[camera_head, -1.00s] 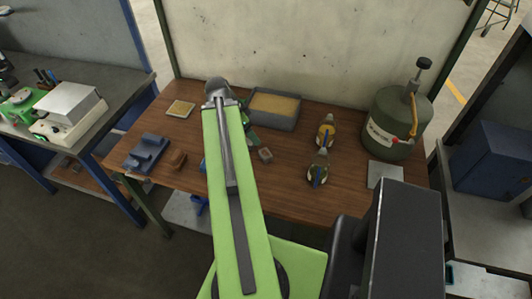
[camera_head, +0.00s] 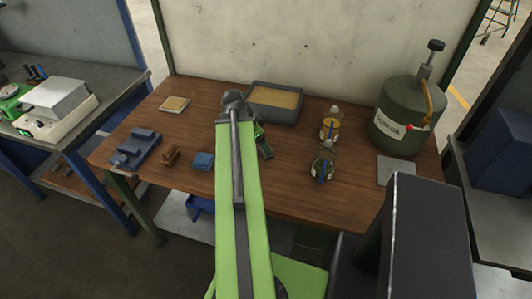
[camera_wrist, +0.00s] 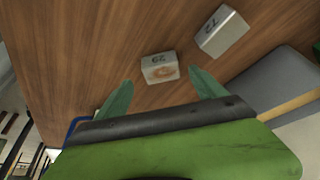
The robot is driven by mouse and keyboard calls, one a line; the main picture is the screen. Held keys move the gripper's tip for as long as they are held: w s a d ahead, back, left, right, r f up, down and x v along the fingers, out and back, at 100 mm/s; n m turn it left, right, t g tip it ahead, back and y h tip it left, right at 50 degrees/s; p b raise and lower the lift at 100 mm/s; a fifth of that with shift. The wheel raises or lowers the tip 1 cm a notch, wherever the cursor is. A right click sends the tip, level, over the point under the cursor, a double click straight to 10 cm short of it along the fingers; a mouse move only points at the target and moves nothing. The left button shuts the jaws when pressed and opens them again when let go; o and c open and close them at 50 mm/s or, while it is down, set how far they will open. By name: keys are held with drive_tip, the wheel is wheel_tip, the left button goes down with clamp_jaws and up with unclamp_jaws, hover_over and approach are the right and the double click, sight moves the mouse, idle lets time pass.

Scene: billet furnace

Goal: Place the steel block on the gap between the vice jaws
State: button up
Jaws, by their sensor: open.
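In the wrist view, two pale grey metal blocks lie on the wooden bench. The nearer block (camera_wrist: 160,68) has a dark number and a brownish patch on its side. The farther block (camera_wrist: 221,32) is marked with another number. I cannot tell which is the steel block. My gripper (camera_wrist: 161,91) is open and empty, its green fingertips just short of the nearer block, without visible contact. In the head view my gripper (camera_head: 264,143) is partly hidden by my arm, and neither block shows clearly. A blue-grey fixture with raised parts, apparently the vice (camera_head: 136,148), sits at the bench's left end.
A brown block (camera_head: 171,153) and a blue block (camera_head: 203,161) lie right of the vice. A grey tray (camera_head: 273,118) stands at the back. Two bottles (camera_head: 325,160) and a green canister (camera_head: 402,120) stand right.

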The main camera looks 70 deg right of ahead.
drive_tip(key=b+x, duration=0.2)
drive_tip(key=x, duration=0.1)
drive_tip(key=shift+w+d+f, duration=0.1)
drive_tip(key=shift+w+f, duration=0.05)
drive_tip(key=shift+f, duration=0.15)
drive_tip(key=shift+r, duration=0.15)
clamp_jaws()
